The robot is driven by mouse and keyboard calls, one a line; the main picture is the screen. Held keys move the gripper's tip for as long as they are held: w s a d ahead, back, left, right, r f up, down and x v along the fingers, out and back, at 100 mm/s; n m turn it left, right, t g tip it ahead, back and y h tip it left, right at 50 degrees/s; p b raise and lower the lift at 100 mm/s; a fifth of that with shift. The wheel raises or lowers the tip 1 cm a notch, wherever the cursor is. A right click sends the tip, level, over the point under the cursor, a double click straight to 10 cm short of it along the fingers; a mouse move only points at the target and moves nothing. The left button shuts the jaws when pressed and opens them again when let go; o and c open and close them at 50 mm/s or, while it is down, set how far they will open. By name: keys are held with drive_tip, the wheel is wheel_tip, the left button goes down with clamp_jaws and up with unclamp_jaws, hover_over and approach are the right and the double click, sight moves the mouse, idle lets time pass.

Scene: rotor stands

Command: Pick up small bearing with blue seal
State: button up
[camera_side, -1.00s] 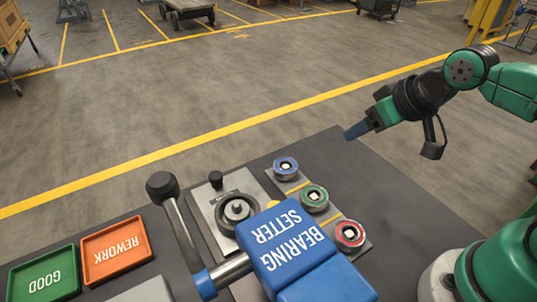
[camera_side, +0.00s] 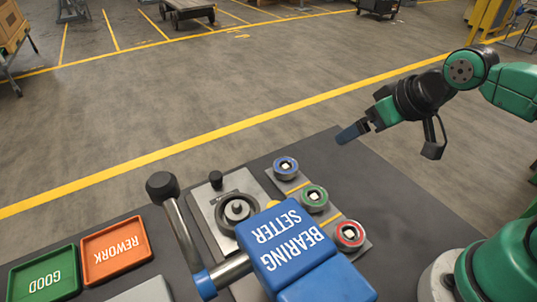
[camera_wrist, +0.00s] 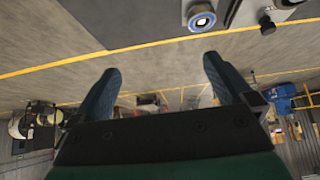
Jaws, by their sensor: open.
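The small bearing with the blue seal (camera_side: 286,167) sits on the holder plate at its far end, and a pale square post shows in its middle. It also shows in the wrist view (camera_wrist: 201,18) near the top, beyond my fingertips. My gripper (camera_side: 345,136) is open and empty, above and to the right of the bearing in the side view. In the wrist view my two blue fingers (camera_wrist: 163,72) are spread wide with nothing between them.
A green-sealed bearing (camera_side: 314,198) and a red-sealed bearing (camera_side: 349,235) sit in the same row. The blue bearing setter (camera_side: 290,240) with its lever (camera_side: 178,225) stands left of them. Green GOOD (camera_side: 45,274) and orange REWORK (camera_side: 116,252) trays lie at left.

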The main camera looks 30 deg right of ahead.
drive_tip(key=shift+w, duration=0.1)
drive_tip(key=n+g+y, duration=0.2)
drive_tip(key=n+g, duration=0.1)
drive_tip(key=n, duration=0.3)
approach(286, 166)
drive_tip(key=shift+x, duration=1)
drive_tip(key=shift+w+f+n+g, duration=0.3)
drive_tip(key=shift+f+n, duration=0.1)
drive_tip(key=shift+y, duration=0.3)
drive_tip(key=shift+x, duration=2.6)
drive_tip(key=c, duration=1.4)
